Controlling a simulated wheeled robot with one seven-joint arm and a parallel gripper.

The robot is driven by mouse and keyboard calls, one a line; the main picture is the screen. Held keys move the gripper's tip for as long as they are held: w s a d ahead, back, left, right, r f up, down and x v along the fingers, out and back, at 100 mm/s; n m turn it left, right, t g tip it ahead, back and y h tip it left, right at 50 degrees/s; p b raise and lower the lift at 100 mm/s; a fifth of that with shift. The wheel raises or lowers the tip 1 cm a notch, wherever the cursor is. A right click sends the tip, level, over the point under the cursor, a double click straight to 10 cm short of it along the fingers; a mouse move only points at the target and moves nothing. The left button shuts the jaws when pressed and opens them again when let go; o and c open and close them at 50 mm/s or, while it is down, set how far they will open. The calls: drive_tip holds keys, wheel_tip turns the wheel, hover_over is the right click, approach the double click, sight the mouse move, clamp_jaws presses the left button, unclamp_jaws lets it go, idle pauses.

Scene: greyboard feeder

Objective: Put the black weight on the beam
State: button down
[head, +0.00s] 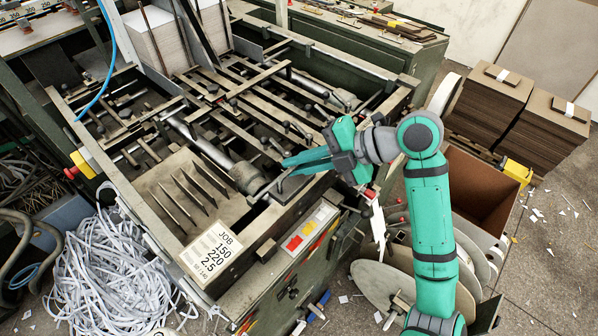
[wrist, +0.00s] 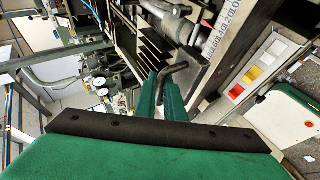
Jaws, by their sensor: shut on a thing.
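My gripper (head: 288,167) has green fingers and reaches in from the right over the front edge of the machine. In the wrist view its fingertips (wrist: 162,78) are close together around a dark bent bar (wrist: 178,67), which looks like a crank-shaped handle. The dark bar also shows just below the fingertips in the head view (head: 281,184). A pale scale strip with numbers (wrist: 214,40) runs beside it in the wrist view. I cannot pick out a black weight or a beam with certainty in either view.
The green feeder machine has a card (head: 212,251) reading JOB 150 220 2.5 and a button panel (head: 309,229) at its front. Paper strips (head: 115,275) heap at lower left. Board stacks (head: 489,98) and a brown bin (head: 478,190) stand at right.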

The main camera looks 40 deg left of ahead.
drive_tip(key=shift+w+a+f, duration=0.2)
drive_tip(key=shift+w+f, duration=0.15)
drive_tip(key=shift+f, duration=1.65)
drive_tip(key=c, duration=1.8)
unclamp_jaws()
drive_tip(key=shift+f, duration=0.15)
drive_tip(key=shift+c, duration=0.2)
drive_tip(key=v, duration=1.2)
drive_tip(key=shift+a, duration=0.1)
